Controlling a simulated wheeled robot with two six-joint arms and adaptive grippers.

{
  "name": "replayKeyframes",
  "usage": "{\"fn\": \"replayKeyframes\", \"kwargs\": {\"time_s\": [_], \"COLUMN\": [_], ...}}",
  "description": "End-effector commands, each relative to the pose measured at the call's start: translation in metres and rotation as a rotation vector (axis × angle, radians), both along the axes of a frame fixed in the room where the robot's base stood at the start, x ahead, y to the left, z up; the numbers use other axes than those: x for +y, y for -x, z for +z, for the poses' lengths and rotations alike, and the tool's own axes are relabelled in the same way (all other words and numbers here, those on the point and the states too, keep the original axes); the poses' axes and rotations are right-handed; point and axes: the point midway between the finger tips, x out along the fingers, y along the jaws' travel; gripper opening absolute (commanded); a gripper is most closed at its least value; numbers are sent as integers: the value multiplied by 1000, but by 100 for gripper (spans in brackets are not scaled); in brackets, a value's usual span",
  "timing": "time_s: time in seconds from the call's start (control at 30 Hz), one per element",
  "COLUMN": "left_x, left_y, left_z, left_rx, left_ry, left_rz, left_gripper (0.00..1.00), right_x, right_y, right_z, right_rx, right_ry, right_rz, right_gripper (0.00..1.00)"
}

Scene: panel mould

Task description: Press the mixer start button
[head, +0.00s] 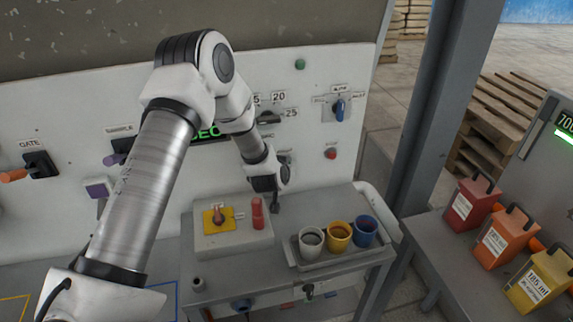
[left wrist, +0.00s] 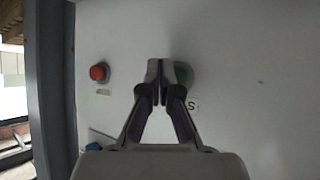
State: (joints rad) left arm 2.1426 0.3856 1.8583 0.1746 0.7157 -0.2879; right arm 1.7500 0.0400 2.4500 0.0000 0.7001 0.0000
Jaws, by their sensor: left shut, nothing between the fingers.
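A green button (left wrist: 184,73), partly hidden, shows on the white panel (left wrist: 255,100) in the left wrist view, with a small label marked S beside it. My left gripper (left wrist: 158,70) is shut and empty, with its fingertips in front of the green button's edge. I cannot tell whether they touch it. In the head view my left wrist hangs in front of the panel and hides that button. A red button (left wrist: 98,72) is on the panel to the left in the wrist view, apart from the fingers; it also shows in the head view (head: 330,153).
Another green button (head: 300,64) and a blue switch (head: 340,108) sit higher on the panel. A grey post (head: 420,120) stands at the right.

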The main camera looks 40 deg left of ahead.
Motion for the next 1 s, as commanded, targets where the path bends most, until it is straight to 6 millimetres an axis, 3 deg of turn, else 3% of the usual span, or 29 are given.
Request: {"fn": "replayKeyframes", "kwargs": {"time_s": [1.0], "left_x": [9], "left_y": [-7], "left_z": [0], "left_rx": [1], "left_ry": [0], "left_rz": [0], "left_gripper": [0], "right_x": [0], "right_y": [0], "right_z": [1], "right_rx": [0], "right_ry": [0], "right_rz": [0], "right_gripper": [42]}}
